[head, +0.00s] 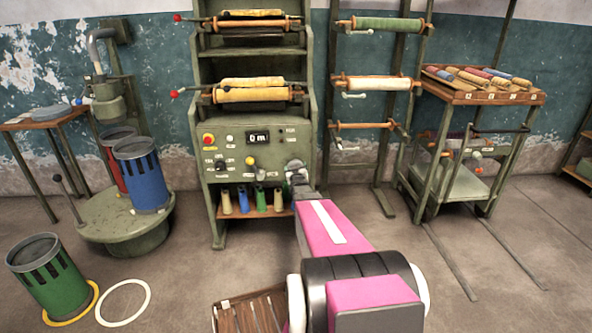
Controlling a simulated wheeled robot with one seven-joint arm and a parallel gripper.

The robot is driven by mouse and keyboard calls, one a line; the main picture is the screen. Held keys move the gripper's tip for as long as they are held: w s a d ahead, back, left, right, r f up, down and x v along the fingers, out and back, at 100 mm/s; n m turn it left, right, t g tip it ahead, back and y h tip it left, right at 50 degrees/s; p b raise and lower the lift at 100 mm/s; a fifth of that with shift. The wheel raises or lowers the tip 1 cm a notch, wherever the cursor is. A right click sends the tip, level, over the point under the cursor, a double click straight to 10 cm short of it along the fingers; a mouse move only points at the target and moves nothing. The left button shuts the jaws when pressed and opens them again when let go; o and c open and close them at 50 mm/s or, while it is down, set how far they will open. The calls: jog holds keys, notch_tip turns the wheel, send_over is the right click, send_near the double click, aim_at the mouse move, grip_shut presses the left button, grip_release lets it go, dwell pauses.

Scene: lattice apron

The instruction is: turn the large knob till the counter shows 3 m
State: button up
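The green machine's control panel (237,174) faces me in the middle of the head view. Its counter (258,137) is a small black display that reads 0 m. My pink arm reaches up to the panel's lower right, and my gripper (296,172) is there, small and grey, at or just in front of the panel face. A rounded grey shape shows at the gripper; I cannot tell whether it is the large knob or part of my gripper. Whether the fingers are open or shut is too small to see.
The panel also has a red button (208,139), a black knob (220,163) and a yellow knob (251,161). Several coloured spools stand on the shelf (232,212) below. A wooden slatted crate (222,318) lies on the floor near my arm. A cart (440,182) stands right.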

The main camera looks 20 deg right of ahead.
jog(key=m, duration=0.4)
jog(key=shift+a+m, duration=0.1)
jog(key=shift+m, duration=0.3)
jog(key=m, duration=1)
jog(key=shift+a+r, duration=0.1)
jog(key=m, duration=0.4)
jog(key=shift+m, duration=0.3)
jog(key=o, duration=0.7)
